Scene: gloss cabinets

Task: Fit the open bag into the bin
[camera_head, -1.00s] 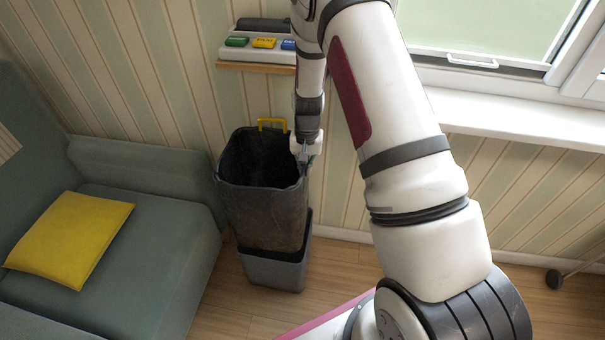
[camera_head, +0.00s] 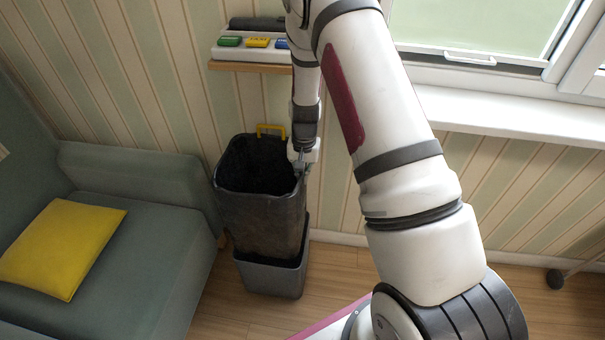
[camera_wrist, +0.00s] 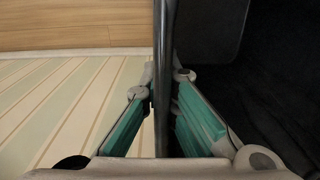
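The open bag (camera_head: 260,220) is dark, tall and upright, with its mouth facing up. Its lower end goes down inside the rim of the grey bin (camera_head: 272,280) on the floor; most of it stands above the bin. My gripper (camera_head: 301,165) is at the right side of the bag's mouth. In the wrist view, my gripper (camera_wrist: 162,85) has its two teal-padded fingers on either side of the bag's dark edge (camera_wrist: 166,40), closed in on it. The bag's dark inside fills the right of that view. The bag's bottom is hidden in the bin.
A yellow loop (camera_head: 270,128) stands at the bag's back rim. A wall shelf (camera_head: 250,66) with coloured blocks is above. A green sofa (camera_head: 150,260) with a yellow cushion (camera_head: 62,248) is close on the left. A windowsill (camera_head: 510,120) runs along the right. Floor right of the bin is clear.

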